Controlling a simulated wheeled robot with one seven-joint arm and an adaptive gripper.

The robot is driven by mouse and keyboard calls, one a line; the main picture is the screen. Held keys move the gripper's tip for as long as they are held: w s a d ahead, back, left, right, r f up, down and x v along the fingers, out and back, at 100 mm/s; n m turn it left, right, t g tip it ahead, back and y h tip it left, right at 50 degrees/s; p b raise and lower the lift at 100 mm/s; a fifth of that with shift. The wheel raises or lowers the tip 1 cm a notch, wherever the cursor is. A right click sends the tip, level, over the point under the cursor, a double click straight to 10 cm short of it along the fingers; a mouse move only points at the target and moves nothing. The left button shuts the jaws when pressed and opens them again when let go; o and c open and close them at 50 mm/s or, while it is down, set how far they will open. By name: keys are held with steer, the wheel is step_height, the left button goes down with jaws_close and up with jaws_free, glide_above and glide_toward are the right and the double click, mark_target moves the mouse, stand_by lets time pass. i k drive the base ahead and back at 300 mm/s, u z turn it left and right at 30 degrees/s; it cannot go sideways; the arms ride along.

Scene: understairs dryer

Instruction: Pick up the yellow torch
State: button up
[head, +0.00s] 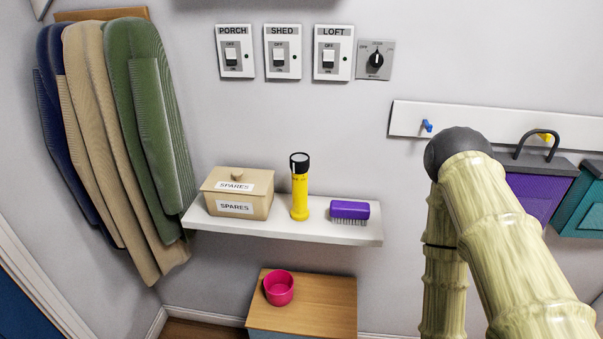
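The yellow torch (299,191) stands upright on the white wall shelf (280,231), with its black head at the top. It is between the tan SPARES box (238,193) on its left and the purple brush (350,211) on its right, apart from both. My arm, pale and bamboo-like, rises at the right of the head view, with a dark rounded joint at its top. No gripper fingers show in this view. Nothing hides the torch.
A wooden-topped cabinet (328,290) with a pink cup (279,288) is below the shelf. Coats (112,130) hang at left. Switches (283,52) are on the wall above. A hook rail (408,118) and purple bag (538,195) are at right. Air above the torch is clear.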

mark_target(300, 212)
steer(key=u, duration=2.8)
steer(key=k, duration=0.6)
steer(key=z, duration=1.3)
